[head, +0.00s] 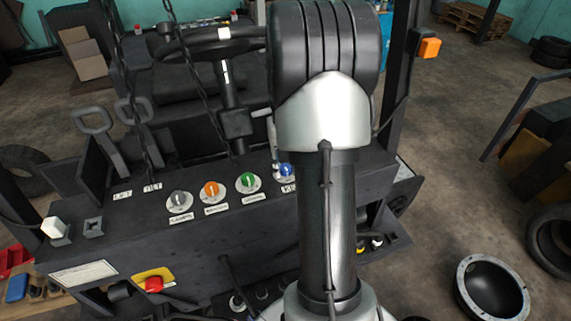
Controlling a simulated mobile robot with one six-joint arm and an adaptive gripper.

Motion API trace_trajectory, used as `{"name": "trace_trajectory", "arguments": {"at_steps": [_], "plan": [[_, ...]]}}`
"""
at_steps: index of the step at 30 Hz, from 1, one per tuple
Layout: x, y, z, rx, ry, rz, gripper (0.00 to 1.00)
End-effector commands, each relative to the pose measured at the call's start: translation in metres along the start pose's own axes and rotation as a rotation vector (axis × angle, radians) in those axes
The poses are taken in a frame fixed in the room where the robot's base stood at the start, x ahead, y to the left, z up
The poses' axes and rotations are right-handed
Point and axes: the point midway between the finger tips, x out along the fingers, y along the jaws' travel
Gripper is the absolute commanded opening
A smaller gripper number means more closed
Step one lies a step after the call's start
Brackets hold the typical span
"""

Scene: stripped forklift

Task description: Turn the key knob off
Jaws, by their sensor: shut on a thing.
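A blue knob (286,170) with a white pointer sits on a pale round plate on the dark dashboard (140,222). The label under it starts with "K"; the rest is hidden behind my arm. The right edge of the knob's plate lies close to my arm in the picture. My arm stands large in the middle of the head view. My gripper does not show; it seems to be hidden behind my own arm, so its hold and its place relative to the knob cannot be seen.
Grey (179,200), orange (211,190) and green (247,182) knobs stand in a row left of the blue one. Two levers (98,125), hanging chains and a steering wheel (213,42) rise behind. A red button (155,284) on yellow is at the lower front.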

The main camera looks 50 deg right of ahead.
Motion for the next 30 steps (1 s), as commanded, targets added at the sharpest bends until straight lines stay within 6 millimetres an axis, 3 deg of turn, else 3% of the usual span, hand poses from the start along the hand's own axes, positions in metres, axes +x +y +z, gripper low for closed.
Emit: {"name": "trace_trajectory", "arguments": {"at_steps": [15, 16, 25, 30], "plan": [[-0.0007, 0.0001, -0.0005, -0.011, 0.002, 0.000, 0.07], [-0.0007, 0.0001, -0.0005, -0.011, 0.002, 0.000, 0.31], [-0.0003, 0.0000, -0.0002, -0.011, 0.001, 0.000, 0.51], [-0.0001, 0.0000, -0.0001, -0.011, 0.000, 0.000, 0.51]]}}
